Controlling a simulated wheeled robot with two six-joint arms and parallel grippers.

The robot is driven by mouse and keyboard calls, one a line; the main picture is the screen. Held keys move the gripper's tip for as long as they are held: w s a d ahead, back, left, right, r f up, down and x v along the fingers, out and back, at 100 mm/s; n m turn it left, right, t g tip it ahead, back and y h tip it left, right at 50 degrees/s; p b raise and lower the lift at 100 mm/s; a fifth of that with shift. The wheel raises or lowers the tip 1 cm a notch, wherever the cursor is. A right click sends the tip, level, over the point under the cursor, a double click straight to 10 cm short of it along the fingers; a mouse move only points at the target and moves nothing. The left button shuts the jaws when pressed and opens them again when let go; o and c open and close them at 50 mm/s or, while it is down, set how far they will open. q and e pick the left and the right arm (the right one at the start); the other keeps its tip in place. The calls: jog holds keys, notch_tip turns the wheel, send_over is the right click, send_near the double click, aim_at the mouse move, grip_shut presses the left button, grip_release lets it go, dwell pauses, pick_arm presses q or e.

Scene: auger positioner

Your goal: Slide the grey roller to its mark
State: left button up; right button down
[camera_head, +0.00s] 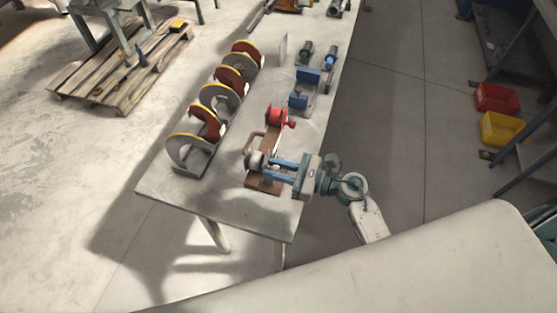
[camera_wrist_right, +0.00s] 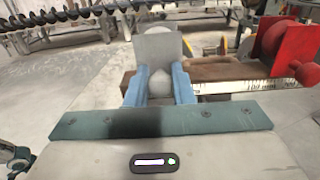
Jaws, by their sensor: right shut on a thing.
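The grey roller (camera_head: 255,161) sits at the near end of a brown rail fixture (camera_head: 262,185) on the table. My right gripper (camera_head: 275,163) reaches in from the right with its blue fingers shut on the roller. In the right wrist view, the fingers (camera_wrist_right: 159,88) hold a round grey knob, with a grey plate (camera_wrist_right: 160,46) of the roller just beyond it. A pale ruled strip (camera_wrist_right: 240,87) runs along the brown rail beside it. I cannot make out which line is the mark. My left gripper is not in view.
A red part (camera_head: 274,117) with a red knob (camera_wrist_right: 306,73) stands farther along the rail. A row of ring-shaped discs (camera_head: 207,125) stands to the left. Blue blocks (camera_head: 298,100) are behind. The near table corner (camera_head: 225,208) is clear.

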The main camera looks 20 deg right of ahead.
jog(key=shift+w, duration=0.1)
jog(key=c, duration=1.3)
grip_release()
jog(key=shift+d, duration=0.1)
jog(key=shift+d+f, duration=0.15)
jog(key=shift+d, duration=0.05)
jog(key=b+v, duration=0.5)
jog(key=v, duration=0.5)
jog(key=shift+s, duration=0.3)
jog(key=shift+d, duration=0.1)
